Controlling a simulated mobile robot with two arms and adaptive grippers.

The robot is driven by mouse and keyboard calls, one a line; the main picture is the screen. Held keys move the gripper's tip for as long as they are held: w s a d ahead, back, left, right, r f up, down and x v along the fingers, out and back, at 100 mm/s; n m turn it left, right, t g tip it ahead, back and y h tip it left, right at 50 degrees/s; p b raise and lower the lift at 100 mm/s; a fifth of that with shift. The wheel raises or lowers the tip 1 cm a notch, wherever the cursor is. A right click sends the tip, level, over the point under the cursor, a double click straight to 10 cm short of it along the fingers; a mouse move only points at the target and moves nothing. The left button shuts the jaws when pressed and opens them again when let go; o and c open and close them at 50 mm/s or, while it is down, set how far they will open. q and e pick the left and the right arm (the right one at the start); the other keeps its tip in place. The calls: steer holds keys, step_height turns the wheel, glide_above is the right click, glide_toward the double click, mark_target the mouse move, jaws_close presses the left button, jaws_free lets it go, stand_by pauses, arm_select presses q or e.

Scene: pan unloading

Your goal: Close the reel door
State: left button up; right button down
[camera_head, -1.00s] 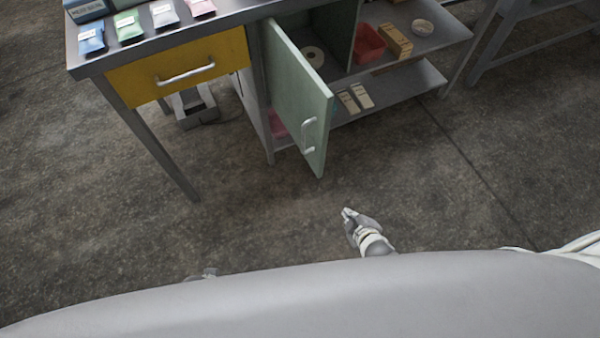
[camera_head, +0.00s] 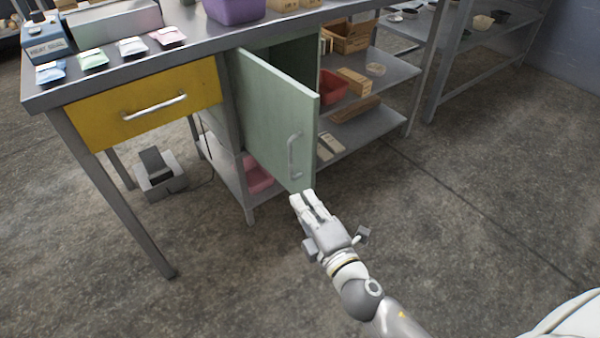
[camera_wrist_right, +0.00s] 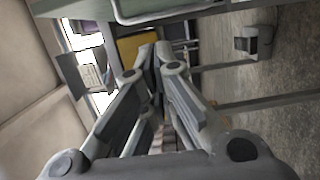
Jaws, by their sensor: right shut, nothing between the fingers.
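The pale green reel door (camera_head: 270,115) stands ajar on the workbench's cabinet, swung out toward me, with a light vertical handle (camera_head: 293,155) on its outer face. The cabinet interior (camera_head: 295,55) shows behind it, partly hidden by the door. My right gripper (camera_head: 303,198) is shut and empty, just below the door's lower free corner in the head view; I cannot tell whether it touches. In the right wrist view its fingers (camera_wrist_right: 150,55) are together, and a pale greenish panel lies along the top edge. My left gripper is out of view.
A yellow drawer (camera_head: 150,105) sits left of the door, shut. Open shelves (camera_head: 375,125) with a red bin (camera_head: 332,86) and boxes stand right of it. A table leg (camera_head: 120,215) stands at left. The floor in front is clear.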

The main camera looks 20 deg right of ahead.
glide_toward(290, 159)
steer(key=w+a, duration=0.3)
steer(key=w, duration=0.2)
steer(key=shift+w+d, duration=0.25)
steer(key=shift+d, duration=0.3)
steer(key=shift+w+d, duration=0.3)
steer(key=shift+d, duration=0.25)
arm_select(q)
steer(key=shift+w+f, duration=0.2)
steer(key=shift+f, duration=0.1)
arm_select(e)
steer(key=shift+w+d, duration=0.25)
steer(key=shift+d, duration=0.4)
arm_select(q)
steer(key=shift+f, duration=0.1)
arm_select(e)
steer(key=shift+d, duration=0.1)
